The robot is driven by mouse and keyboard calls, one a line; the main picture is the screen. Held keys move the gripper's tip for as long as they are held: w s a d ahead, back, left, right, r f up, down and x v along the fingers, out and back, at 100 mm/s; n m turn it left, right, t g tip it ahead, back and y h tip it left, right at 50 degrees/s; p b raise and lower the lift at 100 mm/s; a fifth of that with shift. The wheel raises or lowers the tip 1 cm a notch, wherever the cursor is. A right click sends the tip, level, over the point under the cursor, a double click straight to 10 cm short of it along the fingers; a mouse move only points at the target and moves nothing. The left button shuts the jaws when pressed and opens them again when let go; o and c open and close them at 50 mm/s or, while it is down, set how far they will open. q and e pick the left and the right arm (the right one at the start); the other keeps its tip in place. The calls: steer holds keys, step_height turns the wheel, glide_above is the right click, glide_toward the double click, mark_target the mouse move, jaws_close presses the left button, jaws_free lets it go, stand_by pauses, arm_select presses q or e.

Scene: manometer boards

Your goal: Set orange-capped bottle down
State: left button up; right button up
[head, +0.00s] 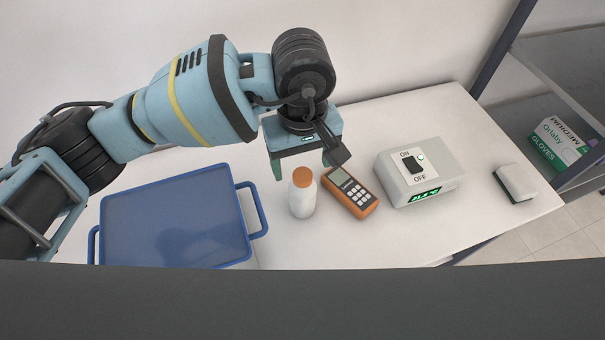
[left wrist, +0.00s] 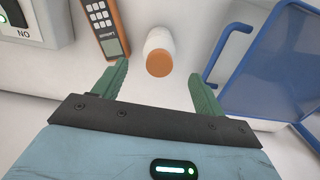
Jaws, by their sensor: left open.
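The white bottle with an orange cap (head: 302,196) stands upright on the white table, between the blue tray and the orange meter. It also shows in the left wrist view (left wrist: 159,50), just beyond the gap between the fingertips. My left gripper (head: 301,166) is open above and behind the bottle, with its green fingers spread apart. In the left wrist view the left gripper (left wrist: 159,82) has a finger to each side of the bottle's line, and neither finger appears to touch it. My right gripper is not in view.
The blue tray (head: 247,197) lies empty to the left of the bottle. The orange handheld meter (head: 350,192) lies close on its right. Farther right are a grey switch box (head: 446,158) and a small white block (head: 515,181). A shelf with a glove box (head: 560,143) stands at the right.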

arm_select(q)
steer(key=shift+r, duration=1.45)
